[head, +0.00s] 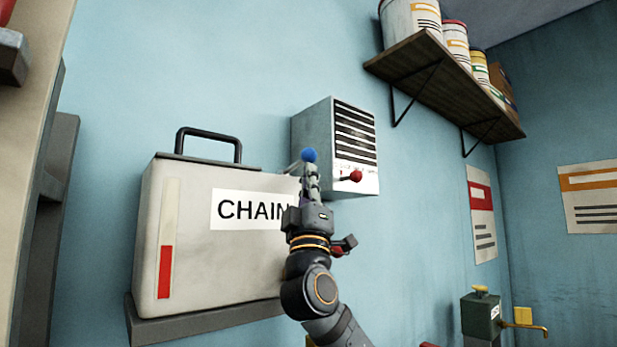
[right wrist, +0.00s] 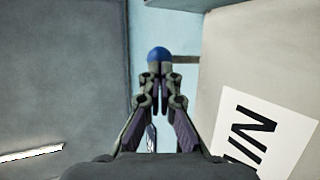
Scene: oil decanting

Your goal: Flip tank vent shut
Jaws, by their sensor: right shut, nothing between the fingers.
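The pale tank (head: 205,255) marked CHAIN stands on a grey wall shelf, with a black handle on top and a red level strip. A blue ball knob (head: 309,155) shows at the tank's upper right, and the right wrist view shows it (right wrist: 159,54) on a thin bar (right wrist: 186,59) reaching towards the tank. My right gripper (head: 310,172) points up with its fingers shut and empty. Its fingertips (right wrist: 159,68) are right at the knob; I cannot tell whether they touch it. My forearm hides the tank's lower right edge. My left gripper is out of view.
A grey louvred wall box (head: 355,135) with a red knob (head: 355,175) is just behind and right of my gripper. A wooden shelf (head: 440,85) with several cans is at upper right. A green container (head: 480,315) with a brass tap stands at lower right.

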